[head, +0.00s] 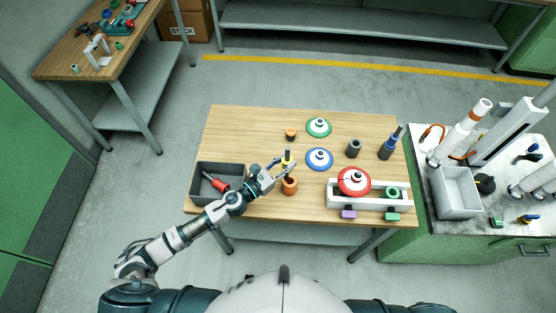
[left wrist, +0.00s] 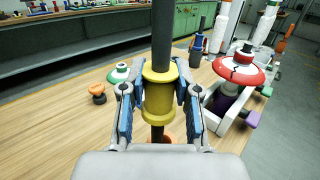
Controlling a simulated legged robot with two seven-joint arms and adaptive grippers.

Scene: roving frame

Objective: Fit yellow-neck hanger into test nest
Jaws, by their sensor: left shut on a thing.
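The yellow-neck hanger (head: 287,155) is upright in my left gripper (head: 283,171), near the front middle of the wooden table. In the left wrist view its yellow neck (left wrist: 158,97) sits between the two blue-padded fingers, with a dark rod (left wrist: 162,35) rising above and a dark shaft below. My left gripper is shut on the neck. An orange-brown cup (head: 289,187) stands just below and in front of the held hanger. Its mouth is partly hidden, so I cannot tell whether the shaft enters it. I cannot tell which piece is the test nest. My right gripper is out of view.
A grey bin (head: 234,169) with a red-handled tool stands left. A white rack (head: 375,204) with a red disc (head: 354,181) stands right. Green (head: 318,127) and blue (head: 319,159) discs, a dark cylinder (head: 353,148) and a blue-topped bottle (head: 389,145) stand behind.

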